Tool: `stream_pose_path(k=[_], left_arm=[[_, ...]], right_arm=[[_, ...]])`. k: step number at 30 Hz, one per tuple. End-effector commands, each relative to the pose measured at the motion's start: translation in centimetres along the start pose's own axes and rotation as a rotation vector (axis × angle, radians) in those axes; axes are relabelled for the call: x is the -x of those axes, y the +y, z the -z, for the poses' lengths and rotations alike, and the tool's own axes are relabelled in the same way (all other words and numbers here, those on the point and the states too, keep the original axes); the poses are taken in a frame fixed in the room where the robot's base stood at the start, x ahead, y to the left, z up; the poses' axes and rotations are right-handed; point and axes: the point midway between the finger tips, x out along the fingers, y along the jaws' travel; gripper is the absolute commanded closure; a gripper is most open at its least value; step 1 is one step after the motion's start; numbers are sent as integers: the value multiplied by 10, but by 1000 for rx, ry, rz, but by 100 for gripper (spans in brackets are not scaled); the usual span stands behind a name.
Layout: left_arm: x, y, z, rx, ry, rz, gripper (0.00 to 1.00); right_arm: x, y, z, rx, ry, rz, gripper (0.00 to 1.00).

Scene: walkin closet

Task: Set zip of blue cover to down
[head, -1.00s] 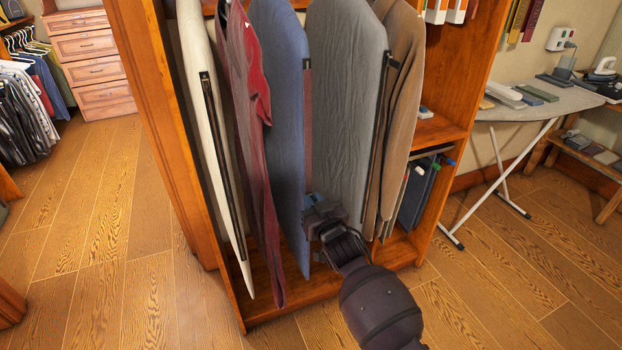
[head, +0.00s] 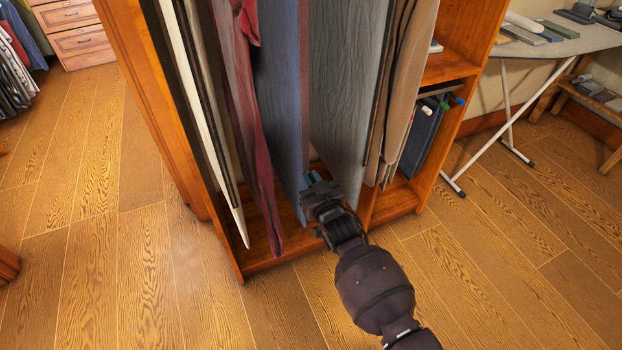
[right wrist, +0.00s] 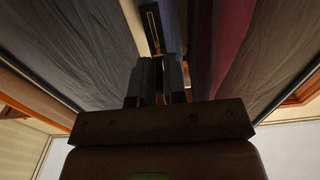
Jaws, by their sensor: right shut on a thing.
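The blue cover (head: 280,90) hangs in the wooden wardrobe, between a dark red garment and a grey cover. Its front edge shows a long reddish strip (head: 305,80), open down to near my right gripper. My right gripper (head: 312,183) is at the low end of this edge, near the bottom of the cover. In the right wrist view its two fingers (right wrist: 158,80) are close together on the zip pull (right wrist: 153,28), a dark tab with a pale outline. The fingers hide the part between them. My left gripper is not in view.
A grey cover (head: 345,90) and a brown one (head: 412,90) hang to the right, a white cover (head: 190,80) and the red garment (head: 238,100) to the left. An ironing board (head: 545,45) stands at right. The wooden floor in front is clear.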

Motion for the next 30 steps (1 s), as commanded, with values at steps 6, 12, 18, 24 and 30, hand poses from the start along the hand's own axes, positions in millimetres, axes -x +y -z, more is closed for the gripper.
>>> stream_pose_path(k=[6,12,18,24,30], left_arm=[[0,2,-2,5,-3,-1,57],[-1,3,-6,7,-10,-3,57],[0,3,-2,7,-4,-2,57],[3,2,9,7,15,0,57],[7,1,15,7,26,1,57]], right_arm=[[0,0,1,0,2,0,69],[0,0,1,0,1,0,69],[7,0,1,1,1,0,69],[32,1,4,1,4,-1,69],[64,1,4,2,4,-1,69]])
